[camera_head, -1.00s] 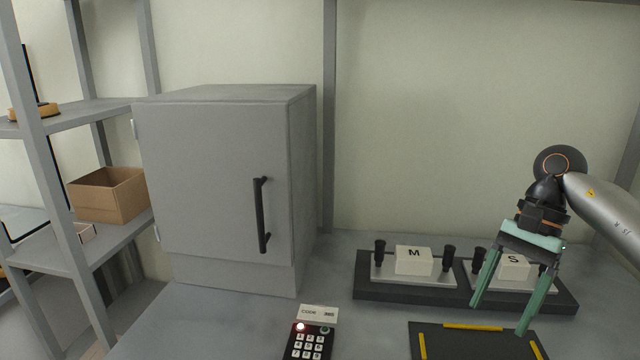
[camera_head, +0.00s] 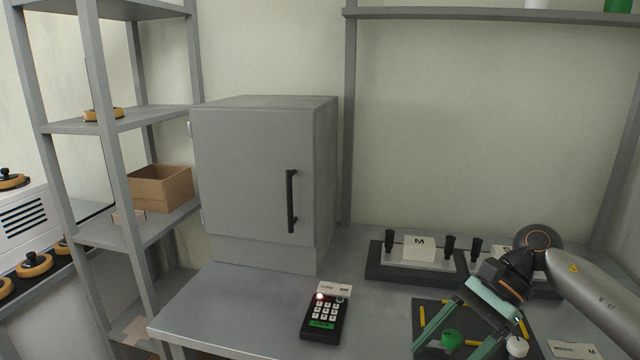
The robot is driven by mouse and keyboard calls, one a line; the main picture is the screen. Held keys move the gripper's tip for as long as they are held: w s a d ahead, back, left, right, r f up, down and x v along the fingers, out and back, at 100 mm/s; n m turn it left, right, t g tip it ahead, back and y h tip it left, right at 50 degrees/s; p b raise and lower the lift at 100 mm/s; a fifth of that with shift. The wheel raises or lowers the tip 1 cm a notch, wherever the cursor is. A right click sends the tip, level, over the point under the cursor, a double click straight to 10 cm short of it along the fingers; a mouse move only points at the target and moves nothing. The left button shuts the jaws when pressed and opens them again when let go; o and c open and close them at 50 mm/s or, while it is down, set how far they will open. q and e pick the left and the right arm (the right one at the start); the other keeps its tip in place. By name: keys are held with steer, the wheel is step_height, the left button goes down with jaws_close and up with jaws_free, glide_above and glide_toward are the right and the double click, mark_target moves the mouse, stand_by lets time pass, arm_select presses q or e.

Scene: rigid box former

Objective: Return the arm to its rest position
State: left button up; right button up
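My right gripper (camera_head: 451,335) is at the lower right, with its arm coming in from the right edge. Its two green fingers are spread apart and point down and to the left over the dark mat (camera_head: 429,308) with yellow marks. A green round object (camera_head: 452,340) shows between the fingers, apart from both as far as I can see. A white round knob (camera_head: 517,346) lies just right of the gripper. My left gripper is not in view.
A grey cabinet (camera_head: 245,180) with a black handle stands shut on the table. A keypad (camera_head: 323,316) with a red light sits in front of it. The M block (camera_head: 419,248) is in a dark fixture behind my gripper. Shelves with a cardboard box (camera_head: 160,188) stand left.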

steer(key=a+r+m+t+y+p, duration=0.25)
steer(key=a+m+t+y, duration=0.45)
steer(key=a+m+y, duration=0.7)
steer(key=d+f+m+t+h+p, duration=0.1)
steer(key=d+f+m+t+h, duration=0.4)
steer(key=m, duration=1)
steer(key=d+f+m+t+h+p, duration=0.2)
steer(key=f+m+t+h, duration=0.6)
steer(key=m, duration=0.7)
steer(key=s+d+f+m+g+h, duration=0.3)
steer(key=s+f+m, duration=0.3)
steer(key=s+f, duration=0.2)
steer(key=s+d+f+m+g+h+p, duration=0.1)
steer(key=s+d+f+m+g+h, duration=0.1)
steer(key=s+f+m+g+h, duration=0.2)
steer(key=s+f+m, duration=0.2)
steer(key=s+f, duration=0.2)
steer(key=shift+s+d+f+m+g, duration=0.25)
steer(key=shift+s+d+m+g, duration=0.1)
steer(key=shift+d+m+g, duration=0.05)
